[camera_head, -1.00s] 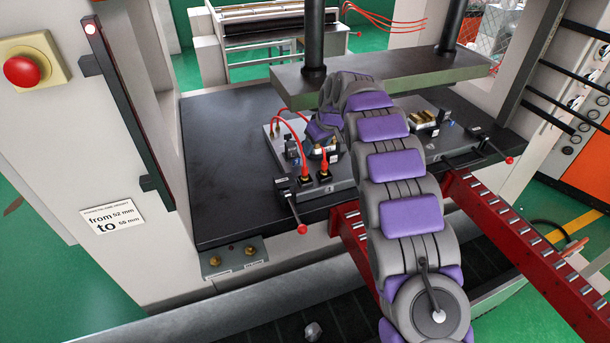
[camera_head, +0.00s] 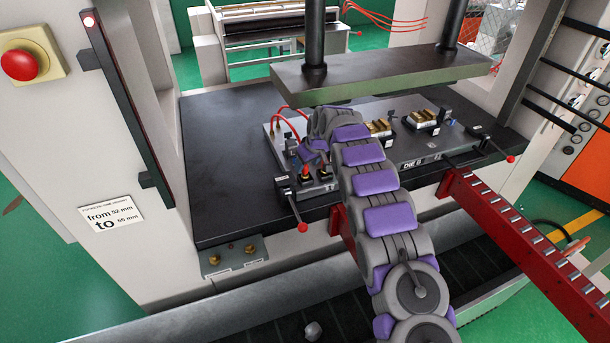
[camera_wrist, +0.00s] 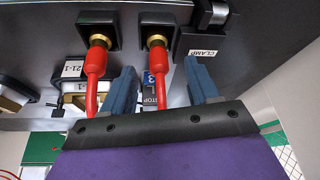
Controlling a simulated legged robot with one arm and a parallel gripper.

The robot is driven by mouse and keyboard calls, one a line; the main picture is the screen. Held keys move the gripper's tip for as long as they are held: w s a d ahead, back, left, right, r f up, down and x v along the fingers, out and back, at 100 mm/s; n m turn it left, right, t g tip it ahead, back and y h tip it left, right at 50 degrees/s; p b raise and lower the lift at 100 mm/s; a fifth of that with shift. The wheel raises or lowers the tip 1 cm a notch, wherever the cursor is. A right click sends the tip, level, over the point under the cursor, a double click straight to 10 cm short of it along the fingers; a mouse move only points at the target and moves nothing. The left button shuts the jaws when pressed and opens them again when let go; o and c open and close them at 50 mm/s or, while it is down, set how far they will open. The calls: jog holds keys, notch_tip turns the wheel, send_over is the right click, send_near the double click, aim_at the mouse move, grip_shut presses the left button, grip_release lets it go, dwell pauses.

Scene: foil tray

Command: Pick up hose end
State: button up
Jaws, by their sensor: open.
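Two red hose ends sit side by side on brass fittings in black square blocks. In the wrist view, the left hose end (camera_wrist: 96,62) is outside my fingers, and the right hose end (camera_wrist: 158,66) shows between them. My gripper (camera_wrist: 159,72) is open, its two blue fingers either side of the right hose; I cannot tell if they touch it. In the head view, my gripper (camera_head: 313,152) hangs just behind the fittings, its fingers mostly hidden. The red hoses (camera_head: 296,108) loop up behind my wrist.
The fittings are on a grey die plate (camera_head: 400,156) on the black press table (camera_head: 225,150). The press's upper plate (camera_head: 390,74) hangs above. A clamp with a red-knobbed lever (camera_head: 302,227) is in front, and red rails (camera_head: 520,235) extend right.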

aim_at(306, 166)
jog(key=x, duration=0.4)
jog(key=shift+w+f, duration=0.1)
jog(key=shift+f, duration=0.1)
jog(key=shift+c, duration=0.4)
grip_shut()
